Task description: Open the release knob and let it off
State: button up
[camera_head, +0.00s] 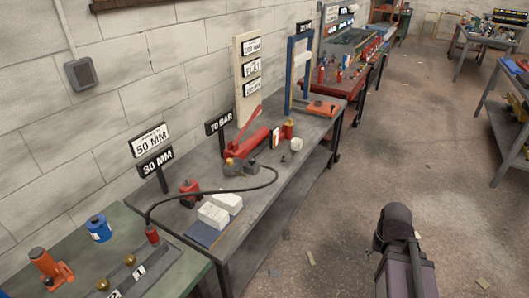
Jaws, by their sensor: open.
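A red hand pump (255,139) with a raised red lever (247,123) lies on the middle grey bench. A dark grey block (240,168) sits at its near end. The release knob is too small to make out for certain on that block. A black hose (215,191) runs from the pump's near end in a loop along the bench to a red cylinder (152,235) at the front left. My gripper is not in view. Only a dark link of my arm shows at the lower right, over the floor and well apart from the pump.
White blocks (220,209), a small red item (189,189) and a "70 BAR" sign (219,122) are near the pump. A blue frame (290,76) stands behind. The green bench (70,240) holds an orange jack (46,266). The floor (330,215) right of the benches is mostly clear.

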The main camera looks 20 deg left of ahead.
aim_at(251, 160)
jog(key=z, duration=0.05)
jog(key=i, duration=0.8)
jog(key=u, duration=0.45)
jog(key=i, duration=0.65)
jog(key=u, duration=0.4)
